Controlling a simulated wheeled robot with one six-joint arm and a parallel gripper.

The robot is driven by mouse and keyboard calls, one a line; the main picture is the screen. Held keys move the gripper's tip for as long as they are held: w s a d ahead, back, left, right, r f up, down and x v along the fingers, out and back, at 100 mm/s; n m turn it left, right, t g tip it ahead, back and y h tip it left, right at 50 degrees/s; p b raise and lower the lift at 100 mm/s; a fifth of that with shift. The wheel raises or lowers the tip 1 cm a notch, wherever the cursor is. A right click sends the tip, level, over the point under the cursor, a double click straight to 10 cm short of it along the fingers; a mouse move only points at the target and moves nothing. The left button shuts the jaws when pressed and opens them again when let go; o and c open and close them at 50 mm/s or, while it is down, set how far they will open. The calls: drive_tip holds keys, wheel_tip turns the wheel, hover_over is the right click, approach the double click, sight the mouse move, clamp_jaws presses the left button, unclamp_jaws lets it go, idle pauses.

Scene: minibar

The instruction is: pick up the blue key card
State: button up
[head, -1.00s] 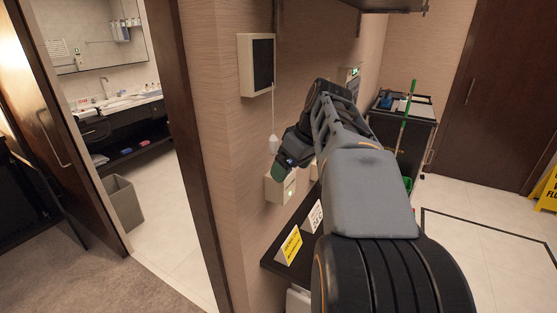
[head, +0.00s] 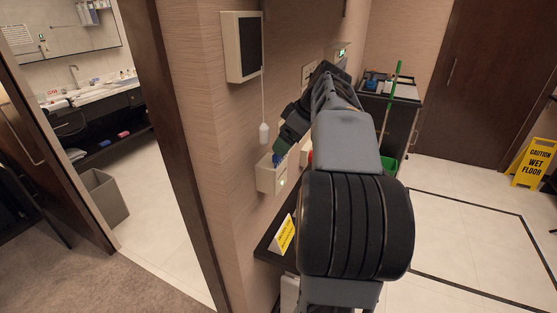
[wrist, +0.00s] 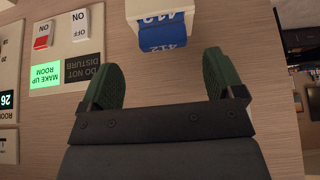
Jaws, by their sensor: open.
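The blue key card (wrist: 163,36), marked 412, sticks out of a white wall holder (wrist: 160,8) at the top of the wrist view. My gripper (wrist: 163,68) is open, with one green finger on each side below the card and empty space between them. The fingertips sit just short of the card's lower edge and do not appear to touch it. In the head view my gripper (head: 284,148) is at the top of the white holder (head: 267,179). The card's blue shows only slightly there, mostly hidden by my gripper.
A switch panel (wrist: 62,50) is left of the holder in the wrist view. In the head view, a wall box (head: 243,47) with a hanging cord and white pull (head: 264,133) is just above the holder. A dark shelf with a yellow sign (head: 285,235) is below.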

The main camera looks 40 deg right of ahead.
drive_tip(key=shift+p+x, duration=0.35)
drive_tip(key=shift+x, duration=2.3)
drive_tip(key=shift+s+a, duration=0.1)
drive_tip(key=shift+a, duration=0.1)
drive_tip(key=c, duration=1.2)
